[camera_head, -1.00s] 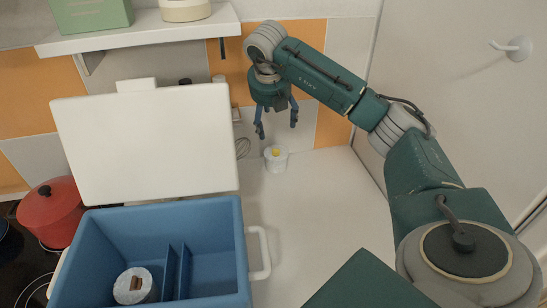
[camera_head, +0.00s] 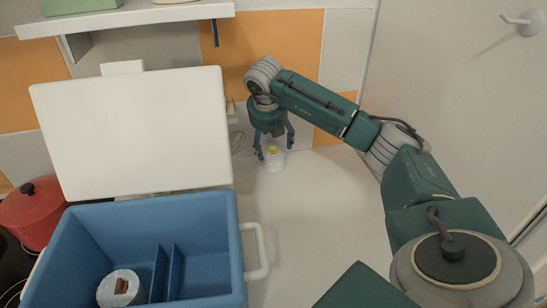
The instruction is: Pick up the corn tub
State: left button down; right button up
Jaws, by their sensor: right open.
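A small clear-white tub with a yellow top (camera_head: 274,163), which looks like the corn tub, stands upright on the white counter near the tiled back wall. My right gripper (camera_head: 274,150) points down over it with its fingers spread open. The fingertips are at about the height of the tub's top, one on either side of it in the picture. I cannot tell whether they touch it. My left gripper is not in view.
A blue box (camera_head: 235,240) with dividers, a raised white lid (camera_head: 135,135) and a white side handle (camera_head: 262,250) stands left. Inside is a white tub with brown contents (camera_head: 120,288). A red pot (camera_head: 33,212) is at far left. A whisk (camera_head: 237,143) is near the wall. The counter's middle is clear.

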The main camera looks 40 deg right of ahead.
aim_at(273, 150)
jog(key=p+x, duration=0.2)
jog(key=x, duration=0.4)
jog(key=shift+s, duration=0.15)
jog(key=shift+r, duration=0.1)
jog(key=c, duration=1)
